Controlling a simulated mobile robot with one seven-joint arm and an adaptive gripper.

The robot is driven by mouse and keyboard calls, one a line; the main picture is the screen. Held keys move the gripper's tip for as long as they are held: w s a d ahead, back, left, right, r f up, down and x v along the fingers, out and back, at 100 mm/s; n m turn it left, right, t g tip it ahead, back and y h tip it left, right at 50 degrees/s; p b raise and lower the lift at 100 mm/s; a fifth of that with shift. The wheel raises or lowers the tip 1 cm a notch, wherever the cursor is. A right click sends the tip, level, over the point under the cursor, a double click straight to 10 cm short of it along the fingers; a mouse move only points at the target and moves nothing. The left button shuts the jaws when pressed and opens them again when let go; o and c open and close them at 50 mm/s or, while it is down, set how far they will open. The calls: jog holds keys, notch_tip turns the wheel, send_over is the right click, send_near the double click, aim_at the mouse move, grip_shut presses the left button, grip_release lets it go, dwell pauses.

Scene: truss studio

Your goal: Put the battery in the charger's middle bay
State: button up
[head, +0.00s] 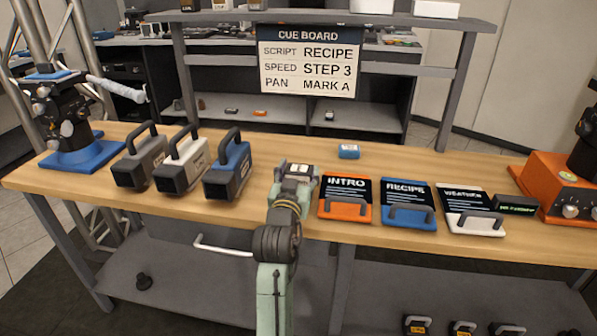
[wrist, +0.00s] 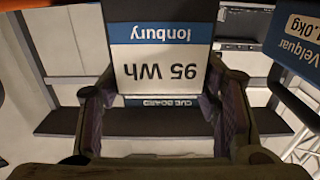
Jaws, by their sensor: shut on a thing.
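My gripper (head: 297,172) is over the front part of the wooden table, left of the card marked INTRO. In the wrist view its two fingers are closed on the sides of a dark battery (wrist: 158,72). The battery has a blue and white label reading "Ionbury 95 Wh", upside down in that view. In the head view the battery is small and mostly hidden by my gripper. I cannot clearly pick out a charger or its bays in either view.
Three handled blocks (head: 185,165) stand left on the table (head: 290,140). Cards marked INTRO (head: 345,190), RECIPE (head: 407,195) and WEATHER (head: 466,200) lie right of my gripper. A small blue item (head: 348,151) sits behind them. An orange unit (head: 560,180) is far right.

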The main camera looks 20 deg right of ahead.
jog(key=shift+r, duration=0.1)
jog(key=o, duration=1.7)
jog(key=shift+f, duration=0.2)
jog(key=shift+r, duration=0.2)
jog(key=b+v, duration=0.2)
jog(key=v, duration=1)
jog(key=shift+b, duration=0.3)
jog(key=shift+a, duration=0.1)
